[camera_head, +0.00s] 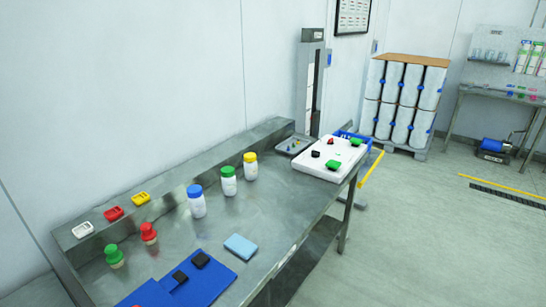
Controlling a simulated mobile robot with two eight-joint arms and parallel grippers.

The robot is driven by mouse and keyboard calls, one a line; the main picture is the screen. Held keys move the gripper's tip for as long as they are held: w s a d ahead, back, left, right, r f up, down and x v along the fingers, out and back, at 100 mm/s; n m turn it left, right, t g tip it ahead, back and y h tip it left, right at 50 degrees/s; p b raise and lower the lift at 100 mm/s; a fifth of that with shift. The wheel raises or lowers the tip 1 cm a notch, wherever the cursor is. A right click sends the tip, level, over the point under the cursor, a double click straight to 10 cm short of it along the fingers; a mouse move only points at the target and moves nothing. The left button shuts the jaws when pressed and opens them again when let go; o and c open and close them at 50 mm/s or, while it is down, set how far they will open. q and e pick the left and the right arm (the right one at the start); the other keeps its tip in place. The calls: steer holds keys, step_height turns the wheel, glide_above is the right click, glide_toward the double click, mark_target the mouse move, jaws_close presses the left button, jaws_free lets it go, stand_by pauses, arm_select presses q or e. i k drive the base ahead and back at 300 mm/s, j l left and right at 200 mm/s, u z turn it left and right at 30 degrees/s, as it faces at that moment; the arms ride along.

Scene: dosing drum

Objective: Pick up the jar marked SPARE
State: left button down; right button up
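Three white jars stand upright in a row on the steel table: one with a blue lid (197,203), one with a green lid (229,182) and one with a yellow lid (250,167). Any writing on them is too small to read, so I cannot tell which is marked SPARE. The blue-lidded jar is nearest and the yellow-lidded jar is farthest. Neither of my grippers is in view, and nothing is touching the jars.
The steel table (278,211) has a raised back ledge with small coloured trays. A light blue block (240,246), a blue mat (215,280) with black pieces, and green (114,257) and red (149,234) knobbed items lie nearer. A white tray (318,163) is at the far end.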

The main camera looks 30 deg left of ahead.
mark_target(250, 168)
steer(key=i, duration=1.65)
steer(key=i+l+u, duration=0.1)
steer(key=i+u, duration=0.35)
steer(key=i+l+u, duration=0.25)
steer(key=i+u, duration=0.25)
steer(key=u, duration=1.7)
steer(key=i+l+u, duration=0.1)
steer(key=u, duration=0.4)
steer(key=i+l+u, duration=0.15)
steer(key=u, duration=0.35)
steer(key=i+l+u, duration=0.1)
steer(key=u, duration=0.35)
steer(key=l, duration=0.1)
